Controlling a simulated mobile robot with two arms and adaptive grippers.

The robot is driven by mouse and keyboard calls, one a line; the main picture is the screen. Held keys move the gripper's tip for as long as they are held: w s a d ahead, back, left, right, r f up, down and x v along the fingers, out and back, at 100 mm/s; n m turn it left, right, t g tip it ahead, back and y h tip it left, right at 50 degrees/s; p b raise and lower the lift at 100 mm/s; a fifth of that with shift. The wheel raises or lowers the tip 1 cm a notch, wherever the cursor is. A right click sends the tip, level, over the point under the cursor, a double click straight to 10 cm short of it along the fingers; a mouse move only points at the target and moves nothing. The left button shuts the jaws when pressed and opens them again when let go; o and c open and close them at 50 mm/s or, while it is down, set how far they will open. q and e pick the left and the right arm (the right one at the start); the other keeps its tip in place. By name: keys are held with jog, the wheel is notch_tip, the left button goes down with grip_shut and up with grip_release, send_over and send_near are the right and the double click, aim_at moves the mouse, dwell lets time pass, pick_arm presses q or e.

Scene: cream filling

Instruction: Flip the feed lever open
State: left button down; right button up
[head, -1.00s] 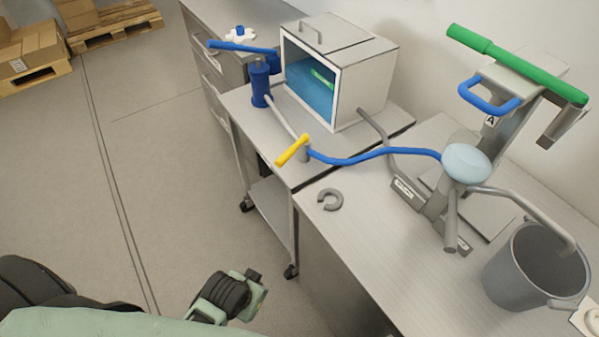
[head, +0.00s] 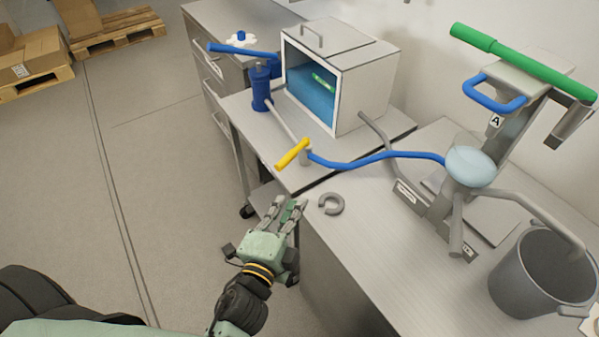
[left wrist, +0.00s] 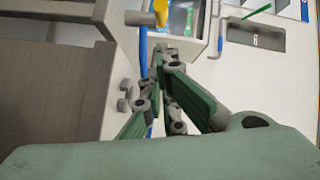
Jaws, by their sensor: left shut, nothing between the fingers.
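A yellow lever (head: 292,154) sits on a grey valve where the grey pipe meets the blue hose (head: 375,158), at the front edge of the bench. It points toward the lower left in the head view. The lever also shows at the top of the left wrist view (left wrist: 160,12). My left gripper (head: 284,203) is shut and empty, below and in front of the lever, apart from it. Its fingers point toward the lever in the left wrist view (left wrist: 166,62). My right gripper is not in view.
A blue pump (head: 261,88) with a blue handle stands behind the lever, beside a white open-fronted box (head: 365,85). A grey C-shaped piece (head: 331,204) lies on the bench right of my gripper. A grey bucket (head: 525,275) and a filling stand (head: 460,200) are at right.

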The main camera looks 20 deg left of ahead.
aim_at(292, 155)
pick_arm(q)
jog(key=shift+d+r+m+h, duration=0.15)
jog(key=shift+d+m+h, duration=0.35)
jog(key=shift+d+m, duration=0.3)
jog(key=w, duration=0.3)
jog(key=w+p, duration=0.1)
jog(key=w, duration=0.3)
jog(key=w+p, duration=0.1)
jog(key=w, duration=0.2)
jog(key=shift+w+d, duration=0.2)
jog(key=shift+d, duration=0.2)
jog(key=shift+w+a+f+p, duration=0.15)
jog(key=shift+a+f+p, duration=0.05)
jog(key=shift+a, duration=0.45)
jog(key=shift+w+a+f+p, duration=0.1)
jog(key=shift+a+f+p, duration=0.15)
jog(key=shift+a, duration=0.35)
jog(key=shift+w+a+f+p, duration=0.15)
jog(key=shift+a+f, duration=0.05)
jog(key=shift+a, duration=0.45)
jog(key=shift+a, duration=0.15)
jog(key=shift+a+h+p, duration=0.25)
jog(key=shift+h+p, duration=0.05)
jog(key=shift+h, duration=0.3)
